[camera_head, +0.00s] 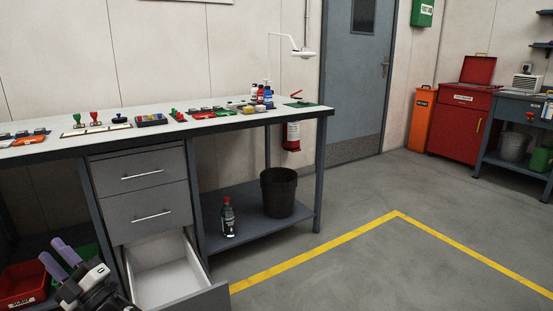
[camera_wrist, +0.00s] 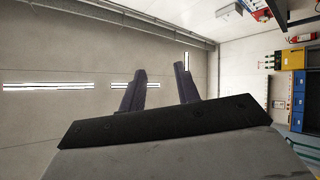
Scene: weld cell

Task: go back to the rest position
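My gripper (camera_head: 50,249) is at the lower left of the head view, in front of the workbench and left of the open bottom drawer. Its two purple-grey fingers point up and stand apart with nothing between them. In the wrist view the fingers (camera_wrist: 160,78) also show a clear gap, with only the wall and ceiling area behind. The bottom drawer (camera_head: 168,277) of the bench is pulled out, and the visible part of its inside is empty. The two drawers above it are shut.
The workbench (camera_head: 236,121) carries stamps, pads and bottles. On its lower shelf stand a dark bin (camera_head: 278,193) and a bottle (camera_head: 228,217). A red crate (camera_head: 24,286) is near my gripper at the lower left. The floor right of the bench is clear, with yellow lines (camera_head: 318,252).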

